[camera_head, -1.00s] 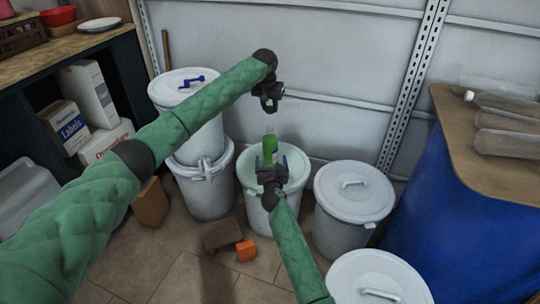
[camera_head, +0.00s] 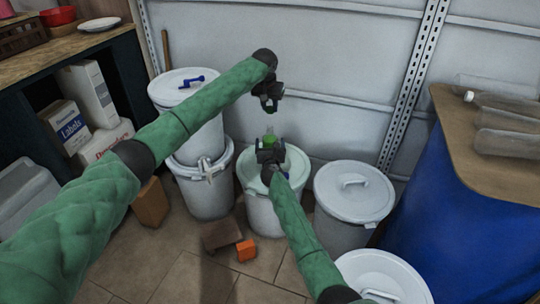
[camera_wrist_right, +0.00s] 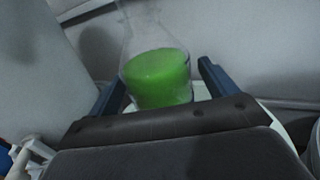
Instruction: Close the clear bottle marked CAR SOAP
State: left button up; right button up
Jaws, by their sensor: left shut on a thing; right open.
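The clear bottle (camera_head: 270,139) holds green liquid and stands on a pale drum (camera_head: 248,172). In the right wrist view the bottle (camera_wrist_right: 157,78) is upright but its top is cut off; I cannot read any marking. My right gripper (camera_head: 270,151) is open in front of the bottle, its two blue fingers (camera_wrist_right: 160,86) one on each side, with gaps between them and the bottle. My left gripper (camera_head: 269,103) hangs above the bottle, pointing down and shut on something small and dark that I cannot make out.
Lidded white drums stand at the left (camera_head: 185,83), right (camera_head: 353,192) and front right (camera_head: 378,280). A blue barrel (camera_head: 420,225) with a brown top bears clear bottles (camera_head: 505,120). An orange block (camera_head: 246,250) lies on the floor. The wall is close behind.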

jog(key=c, duration=1.5)
pick_arm(q)
send_over(270, 134)
jog(key=shift+s+a+x, duration=0.1)
jog(key=shift+a+x, duration=0.05)
jog(key=shift+x, duration=1.05)
jog(key=shift+s+a+x, duration=0.15)
jog(key=shift+x, duration=1.1)
jog(key=shift+f, duration=0.15)
jog(key=shift+f, duration=0.85)
jog(key=shift+f, duration=0.55)
